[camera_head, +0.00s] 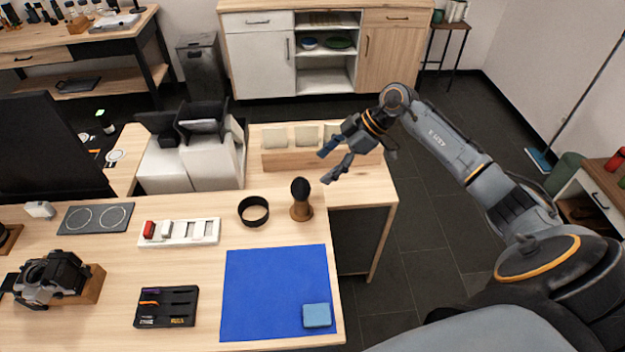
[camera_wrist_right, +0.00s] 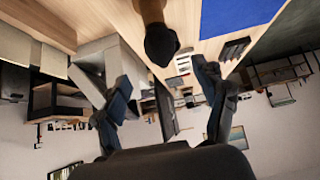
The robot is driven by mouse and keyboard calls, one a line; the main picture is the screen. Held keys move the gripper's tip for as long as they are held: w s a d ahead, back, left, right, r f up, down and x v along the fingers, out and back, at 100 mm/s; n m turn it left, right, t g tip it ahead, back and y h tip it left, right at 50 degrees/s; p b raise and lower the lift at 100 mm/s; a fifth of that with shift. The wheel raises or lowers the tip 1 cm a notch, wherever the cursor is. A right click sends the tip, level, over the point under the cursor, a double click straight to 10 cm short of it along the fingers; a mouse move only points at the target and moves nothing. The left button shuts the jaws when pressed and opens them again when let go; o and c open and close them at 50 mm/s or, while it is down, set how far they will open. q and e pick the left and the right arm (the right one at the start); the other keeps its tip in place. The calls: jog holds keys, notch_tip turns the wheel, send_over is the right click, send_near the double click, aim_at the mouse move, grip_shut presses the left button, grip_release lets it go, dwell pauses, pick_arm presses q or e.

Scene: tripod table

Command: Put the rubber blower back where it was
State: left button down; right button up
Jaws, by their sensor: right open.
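The rubber blower (camera_head: 301,187) is a dark rounded bulb. It stands upright in a brown wooden stand (camera_head: 301,211) on the table, just behind the blue mat. My right gripper (camera_head: 325,166) is open and empty, above and to the right of the bulb in the head view, with a gap between them. In the right wrist view the bulb (camera_wrist_right: 161,46) shows beyond and between the open fingers (camera_wrist_right: 160,74), touching neither, with part of the wooden stand (camera_wrist_right: 149,10) above it. The bulb's lower end is hidden inside the stand. My left gripper is out of view.
A black ring (camera_head: 253,211) stands left of the stand. The blue mat (camera_head: 270,290) carries a light-blue block (camera_head: 317,315). A white slotted tray (camera_head: 180,232), a black tray (camera_head: 166,307) and a camera (camera_head: 47,274) lie further left. A wooden rack (camera_head: 285,159) stands behind.

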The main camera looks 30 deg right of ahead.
jog(key=shift+b+v, duration=0.35)
jog(key=shift+v, duration=1.5)
